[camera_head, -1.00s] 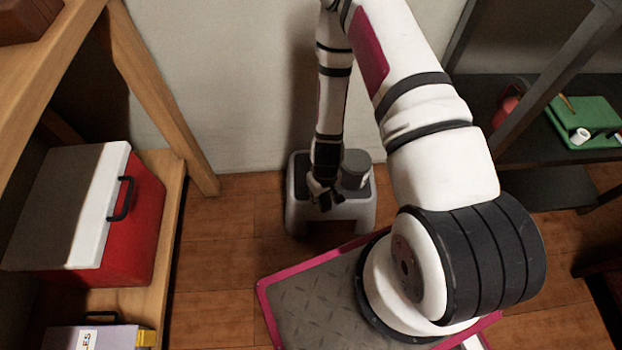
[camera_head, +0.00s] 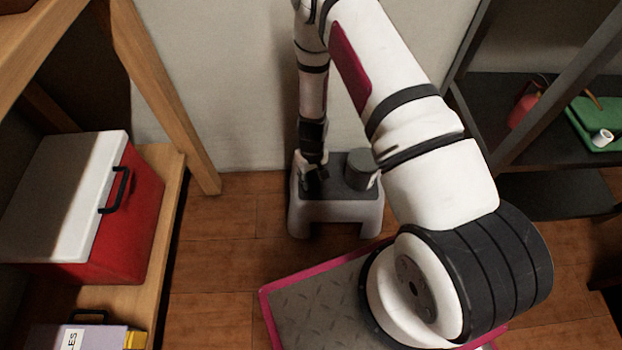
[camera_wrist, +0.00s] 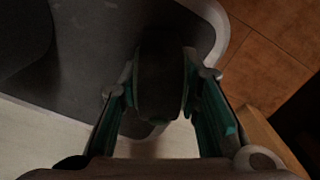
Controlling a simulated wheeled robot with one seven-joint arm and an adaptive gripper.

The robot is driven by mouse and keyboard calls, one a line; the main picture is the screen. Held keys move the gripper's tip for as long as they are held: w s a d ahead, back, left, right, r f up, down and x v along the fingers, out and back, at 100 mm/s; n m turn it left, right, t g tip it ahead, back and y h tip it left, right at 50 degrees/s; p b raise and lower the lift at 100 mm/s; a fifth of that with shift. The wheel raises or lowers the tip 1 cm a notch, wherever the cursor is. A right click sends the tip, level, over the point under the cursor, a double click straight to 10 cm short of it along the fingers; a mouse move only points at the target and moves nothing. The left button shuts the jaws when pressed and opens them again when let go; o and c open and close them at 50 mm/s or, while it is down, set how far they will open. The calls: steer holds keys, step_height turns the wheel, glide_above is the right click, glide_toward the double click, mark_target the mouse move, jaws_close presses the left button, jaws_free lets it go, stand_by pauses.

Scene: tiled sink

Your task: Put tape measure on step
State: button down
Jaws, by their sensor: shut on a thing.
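The step (camera_head: 337,212) is a light grey stool with a dark top, standing on the floor against the wall. My gripper (camera_head: 312,176) is over the left part of its top. In the wrist view my gripper (camera_wrist: 158,95) is shut on a dark rounded thing, the tape measure (camera_wrist: 160,75), held between its two green-sided fingers. The step's dark top (camera_wrist: 85,60) lies below it with its pale rim to the right. I cannot tell whether the tape measure touches the top. In the head view the tape measure is hard to make out.
A grey round can (camera_head: 360,168) stands on the right part of the step. A red cooler with a white lid (camera_head: 75,200) sits on the wooden shelf at left. A dark shelf with a green case (camera_head: 597,125) is at right.

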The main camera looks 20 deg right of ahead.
mark_target(312, 173)
steer(key=c, duration=1.2)
jaws_free()
step_height(312, 173, up, 12)
steer(key=p, duration=0.4)
steer(key=shift+d+r+p, duration=0.1)
steer(key=shift+r+p, duration=0.05)
steer(key=shift+p, duration=0.15)
